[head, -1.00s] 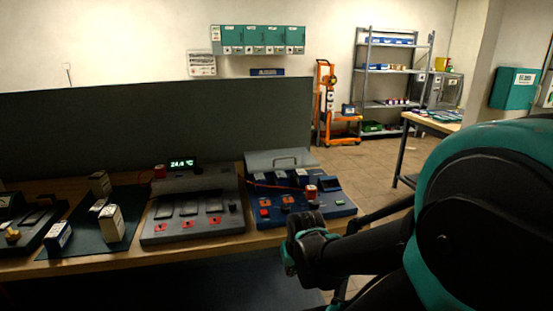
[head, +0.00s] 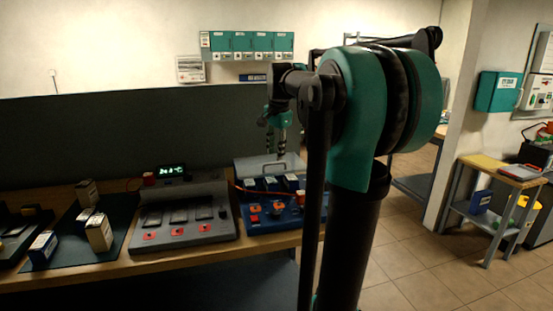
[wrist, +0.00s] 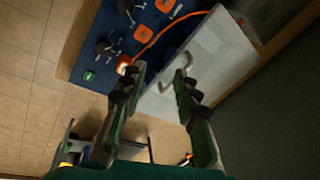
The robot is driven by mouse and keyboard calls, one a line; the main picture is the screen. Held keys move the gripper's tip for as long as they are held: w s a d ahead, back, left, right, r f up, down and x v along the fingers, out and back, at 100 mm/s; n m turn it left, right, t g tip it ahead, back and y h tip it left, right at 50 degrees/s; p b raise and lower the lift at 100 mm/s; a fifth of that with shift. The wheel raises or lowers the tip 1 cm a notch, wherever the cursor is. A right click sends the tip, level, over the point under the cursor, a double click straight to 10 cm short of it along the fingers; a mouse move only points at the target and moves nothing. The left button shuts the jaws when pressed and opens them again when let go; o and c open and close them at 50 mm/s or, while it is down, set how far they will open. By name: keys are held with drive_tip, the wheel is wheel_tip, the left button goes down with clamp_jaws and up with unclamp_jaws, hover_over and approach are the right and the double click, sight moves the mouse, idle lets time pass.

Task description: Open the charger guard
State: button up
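The charger guard (head: 250,171) is a pale grey panel with a bar handle, at the back of the blue charger (head: 262,222). In the wrist view the guard (wrist: 212,52) lies alongside the blue charger top (wrist: 98,62), and its handle is close to my fingertips. My gripper (head: 275,152) hangs fingers down just above the guard in the head view. I cannot tell whether a finger touches the handle. My arm hides the right part of the charger.
A grey charger (head: 185,208) with a lit display stands left of the blue one. Pale boxes (head: 99,232) stand on a dark mat farther left. A dark partition (head: 120,135) rises behind the bench. An orange cable (wrist: 165,33) crosses the blue top.

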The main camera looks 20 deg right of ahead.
sight(277, 163)
drive_tip(key=w+d+r+m, duration=0.1)
drive_tip(key=w+r+m, duration=0.15)
drive_tip(key=r, duration=0.35)
drive_tip(key=w+d+r+m, duration=0.1)
drive_tip(key=r+m, duration=0.2)
drive_tip(key=r, duration=0.2)
drive_tip(key=shift+n+g, duration=0.25)
drive_tip(key=shift+g, duration=0.05)
drive_tip(key=w+f, duration=0.1)
drive_tip(key=f, duration=0.4)
drive_tip(key=w+f, duration=0.1)
drive_tip(key=f, duration=0.5)
drive_tip(key=w+f, duration=0.1)
drive_tip(key=f, duration=0.5)
drive_tip(key=shift+w+d, duration=0.15)
drive_tip(key=shift+w, duration=0.05)
drive_tip(key=shift+c, duration=0.5)
clamp_jaws()
